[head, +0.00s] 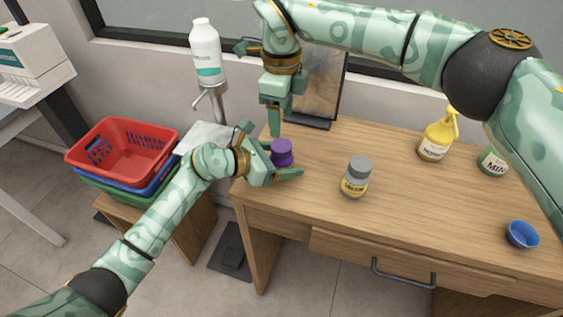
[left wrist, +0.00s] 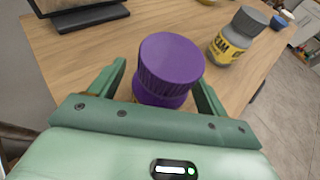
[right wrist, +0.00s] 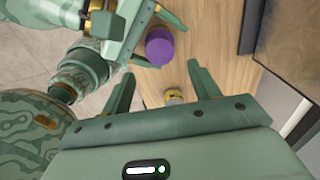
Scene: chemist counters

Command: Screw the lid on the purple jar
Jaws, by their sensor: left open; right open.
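The purple jar (head: 282,157) stands upright near the left end of the wooden desk. A ribbed purple lid (left wrist: 170,62) sits on top of it; how tightly it is seated cannot be told. My left gripper (head: 273,151) is open, with one finger on each side of the jar; the left wrist view shows the jar between its fingers. My right gripper (head: 276,132) is open and points down, above and behind the jar. In the right wrist view, the purple lid (right wrist: 160,45) shows beyond the fingertips, and nothing is between them.
A grey-capped jar with a yellow label (head: 355,178) stands to the right. Farther right are a yellow pump bottle (head: 437,138), a green bottle (head: 492,160) and a blue bowl (head: 522,235). A dark framed panel (head: 322,85) stands behind.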

